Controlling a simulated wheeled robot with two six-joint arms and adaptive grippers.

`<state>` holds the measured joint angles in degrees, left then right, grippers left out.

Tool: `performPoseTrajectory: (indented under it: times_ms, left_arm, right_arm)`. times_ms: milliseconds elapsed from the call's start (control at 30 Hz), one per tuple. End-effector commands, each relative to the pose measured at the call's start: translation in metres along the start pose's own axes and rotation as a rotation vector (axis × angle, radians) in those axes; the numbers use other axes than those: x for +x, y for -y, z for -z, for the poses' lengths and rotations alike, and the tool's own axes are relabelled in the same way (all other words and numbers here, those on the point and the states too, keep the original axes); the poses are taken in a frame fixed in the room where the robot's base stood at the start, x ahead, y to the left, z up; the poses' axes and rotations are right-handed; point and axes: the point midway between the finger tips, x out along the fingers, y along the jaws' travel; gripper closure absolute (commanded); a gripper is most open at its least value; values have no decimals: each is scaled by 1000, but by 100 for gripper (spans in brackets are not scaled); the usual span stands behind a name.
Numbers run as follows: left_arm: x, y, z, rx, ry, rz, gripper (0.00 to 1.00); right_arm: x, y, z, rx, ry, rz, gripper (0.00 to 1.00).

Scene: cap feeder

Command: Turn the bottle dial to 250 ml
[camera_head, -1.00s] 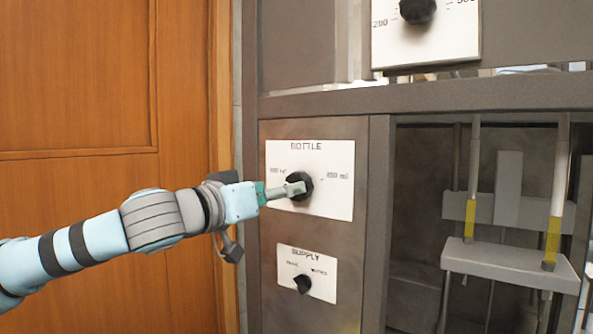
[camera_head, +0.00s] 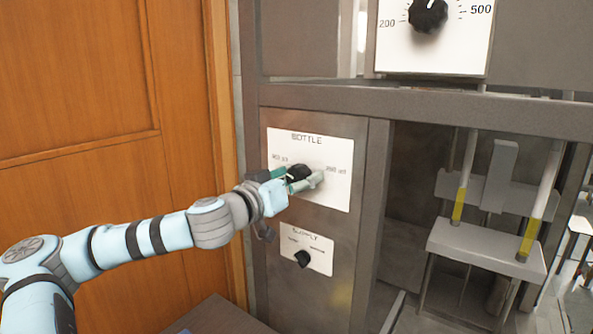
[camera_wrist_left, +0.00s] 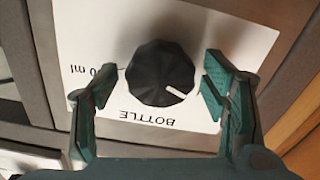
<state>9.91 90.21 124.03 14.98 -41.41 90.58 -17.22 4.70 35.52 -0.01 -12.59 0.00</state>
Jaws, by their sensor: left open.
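The bottle dial (camera_head: 299,172) is a black ribbed knob on a white plate marked BOTTLE (camera_head: 338,197), with a volume label on each side. In the left wrist view the knob (camera_wrist_left: 158,68) appears upside down; its white pointer line aims lower right, away from the "ml" label at left. That matches the upper left of the upright plate. My left gripper (camera_head: 299,180) is open at the dial, its green fingers (camera_wrist_left: 157,82) on either side of the knob. I cannot tell whether they touch it. The label numbers are too blurred to read surely. My right gripper is out of view.
A SUPPLY plate (camera_head: 318,261) with a small black knob (camera_head: 303,259) is below. Another dial (camera_head: 428,14), marked 200 and 500, is above right. An open bay with a grey shelf (camera_head: 470,248) is right. A wooden door (camera_head: 75,75) stands left.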

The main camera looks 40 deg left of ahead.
Motion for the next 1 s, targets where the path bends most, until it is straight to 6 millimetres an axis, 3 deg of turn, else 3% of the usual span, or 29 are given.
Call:
performPoseTrajectory:
  times_ms: [100,400,733,1000]
  left_arm:
    - [0,0,-1,0,0,0,33]
    - [0,0,-1,0,0,0,81]
    - [0,0,-1,36,0,0,81]
    - [0,0,0,183,-1,-1,81]
  right_arm:
    - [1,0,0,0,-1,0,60]
    - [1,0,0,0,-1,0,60]
    - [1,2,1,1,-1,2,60]
    - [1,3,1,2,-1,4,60]
